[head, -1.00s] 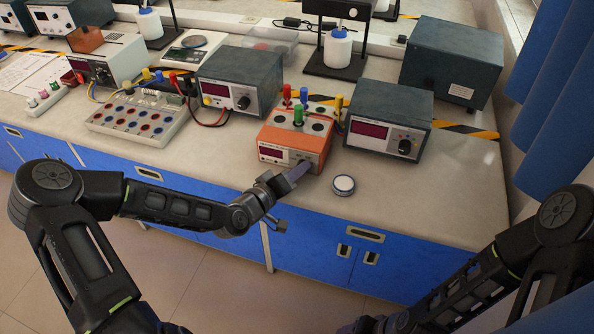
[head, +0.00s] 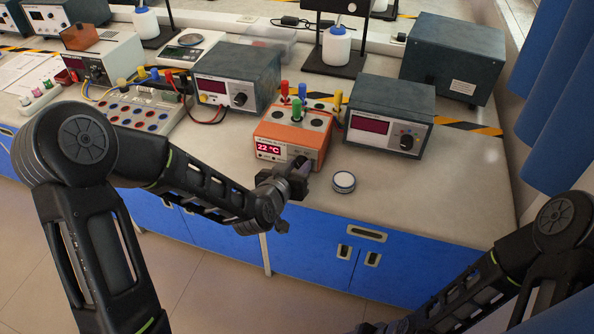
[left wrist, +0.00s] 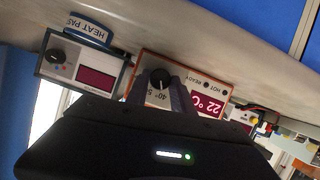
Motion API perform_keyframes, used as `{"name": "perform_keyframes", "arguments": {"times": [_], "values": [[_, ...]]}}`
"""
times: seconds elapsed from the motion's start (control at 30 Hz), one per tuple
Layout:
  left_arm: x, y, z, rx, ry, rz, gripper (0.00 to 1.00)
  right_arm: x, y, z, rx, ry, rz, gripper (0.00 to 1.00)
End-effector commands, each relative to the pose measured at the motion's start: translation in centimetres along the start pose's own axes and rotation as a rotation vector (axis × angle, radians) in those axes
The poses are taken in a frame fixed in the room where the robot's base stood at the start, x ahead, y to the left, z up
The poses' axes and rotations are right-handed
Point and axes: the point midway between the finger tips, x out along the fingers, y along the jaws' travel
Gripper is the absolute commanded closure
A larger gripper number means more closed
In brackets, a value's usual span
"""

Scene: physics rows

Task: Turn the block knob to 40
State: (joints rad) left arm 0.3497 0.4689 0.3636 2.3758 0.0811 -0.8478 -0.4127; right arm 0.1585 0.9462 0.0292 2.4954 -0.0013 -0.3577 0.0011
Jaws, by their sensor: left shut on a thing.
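The orange block heater (head: 292,138) stands near the bench's front edge, with colored-capped tubes (head: 297,108) in its top. Its lit red display (head: 269,150) reads 22 °C, also in the left wrist view (left wrist: 207,103). My left gripper (head: 298,170) is at the right part of its front face and covers the knob in the head view. In the left wrist view the dark round knob (left wrist: 160,77) sits between my fingertips, which are shut on it. A 40° mark shows beside it; its exact pointer setting I cannot tell. My right gripper (head: 388,326) is at the bottom edge, partly cut off.
A white-lidded jar (head: 343,182) stands close to the right of the heater; its label reads HEAT PAS in the left wrist view (left wrist: 88,29). Grey power supplies (head: 388,118) (head: 236,80) stand on both sides. The bench front right is clear.

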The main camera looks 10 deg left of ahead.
Motion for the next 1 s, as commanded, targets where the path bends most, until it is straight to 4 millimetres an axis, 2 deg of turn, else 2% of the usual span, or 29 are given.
{"name": "perform_keyframes", "arguments": {"times": [0.57,0.6,0.7,1.0], "values": [[-0.01,-0.01,0.03,0.045,-0.002,-0.019,1.0,0.37,0.14,-0.01,0.0,0.001,0.0,0.35],[-0.01,0.0,0.03,0.045,-0.002,-0.019,0.69,0.37,0.14,-0.01,0.0,0.001,0.0,0.35],[-0.01,0.01,0.04,0.045,-0.002,-0.019,0.62,0.37,0.14,-0.01,0.0,0.001,0.0,0.35],[0.01,0.02,-0.08,0.045,-0.001,-0.018,0.62,0.34,0.13,-0.01,0.0,0.001,0.0,0.35]]}}
